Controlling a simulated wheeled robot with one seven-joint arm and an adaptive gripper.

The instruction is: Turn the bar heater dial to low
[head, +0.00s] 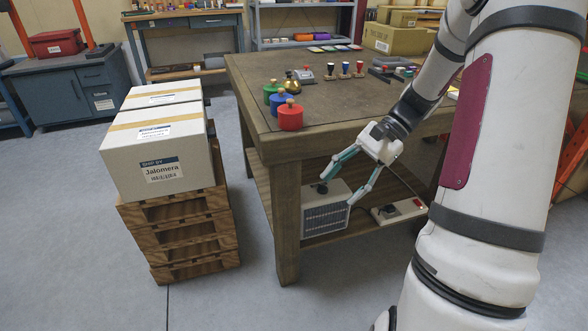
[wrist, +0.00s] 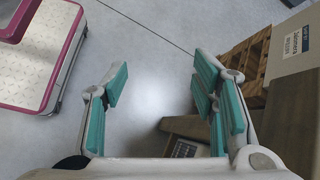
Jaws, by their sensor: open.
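The bar heater (head: 326,214) is a pale grey box with a grilled front, standing on the lower shelf of the wooden workbench. A small dark knob (head: 321,187), which looks like its dial, is on its top near the left side; its setting is too small to read. My gripper (head: 338,190) is open and empty, with teal finger pads, and overlaps the heater in the head view. Whether it touches the heater cannot be told. In the wrist view my gripper (wrist: 160,88) has its fingers wide apart over bare floor. A grilled part of the heater (wrist: 185,149) shows low there, beyond the fingers.
The workbench top (head: 345,110) is above the heater, and its front leg (head: 286,225) stands left of it. A power strip (head: 400,211) lies on the shelf to the right. Boxes (head: 155,155) on wooden pallets (head: 185,245) stand left. The floor in front is clear.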

